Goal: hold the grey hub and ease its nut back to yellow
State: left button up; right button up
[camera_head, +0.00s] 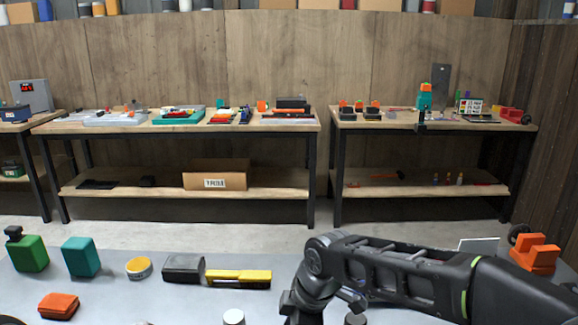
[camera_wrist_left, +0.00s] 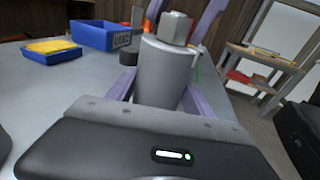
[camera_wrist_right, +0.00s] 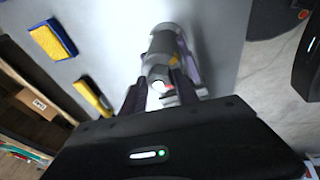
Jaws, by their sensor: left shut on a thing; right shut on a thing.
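The grey hub (camera_wrist_left: 160,70) is an upright cylinder in the left wrist view, with a grey hex nut (camera_wrist_left: 174,27) on top. My left gripper (camera_wrist_left: 160,88) is shut on the hub, one purple finger on each side. In the right wrist view the hub (camera_wrist_right: 165,42) lies beyond my right gripper (camera_wrist_right: 158,88). Its dark fingers are shut around the nut end. A yellow mark (camera_wrist_right: 174,62) shows on the hub, and a small red patch (camera_wrist_right: 168,87) shows between the fingers. I cannot tell which mark the nut lines up with. The head view shows neither gripper.
A blue bin (camera_wrist_left: 100,37) and a blue tray with a yellow top (camera_wrist_left: 50,48) stand on the grey bench. In the head view, a green can (camera_head: 30,253), a teal block (camera_head: 80,257), a yellow-rimmed tin (camera_head: 139,268) and an orange block (camera_head: 58,306) stand at the left.

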jog(key=shift+n, duration=0.8)
jog(key=shift+c, duration=0.2)
jog(key=shift+g, duration=0.3)
jog(key=shift+w+n+g+y, duration=0.1)
jog(key=shift+n+g+y, duration=0.2)
jog(key=shift+n, duration=0.9)
jog(key=shift+n+g, duration=0.3)
jog(key=shift+n, duration=0.8)
jog(key=shift+w+f+n+g, duration=0.1)
jog(key=shift+n+g, duration=0.3)
jog(key=shift+n, duration=0.8)
jog(key=o, duration=1.2)
